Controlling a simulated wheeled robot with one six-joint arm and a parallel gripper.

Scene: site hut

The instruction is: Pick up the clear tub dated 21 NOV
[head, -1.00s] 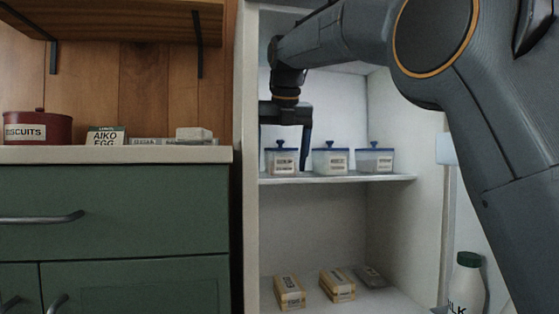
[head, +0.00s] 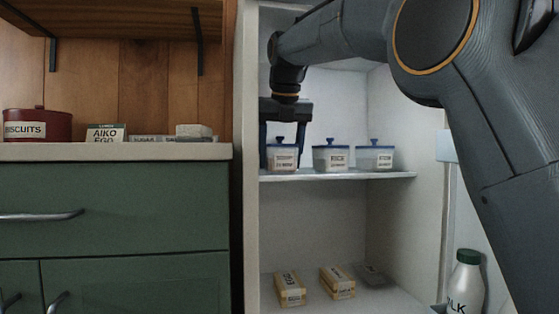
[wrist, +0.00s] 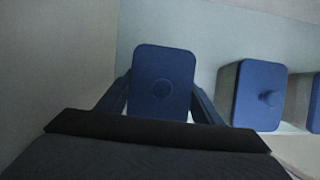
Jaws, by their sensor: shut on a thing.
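Three clear tubs with blue knobbed lids and white labels stand in a row on the upper shelf (head: 340,177). They are the left tub (head: 283,157), the middle tub (head: 331,157) and the right tub (head: 375,158). The label dates are too small to read. My gripper (head: 283,150) is shut on the left tub, one finger on each side of it. In the wrist view that tub's blue lid (wrist: 162,82) lies between my fingers. The tub appears at shelf level; I cannot tell whether it is lifted.
The middle tub's lid (wrist: 260,96) is close on the right in the wrist view. The cabinet's left wall (head: 248,160) is close to my gripper. Yellow packets (head: 290,289) lie on the lower shelf, and a milk bottle (head: 466,283) stands at right.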

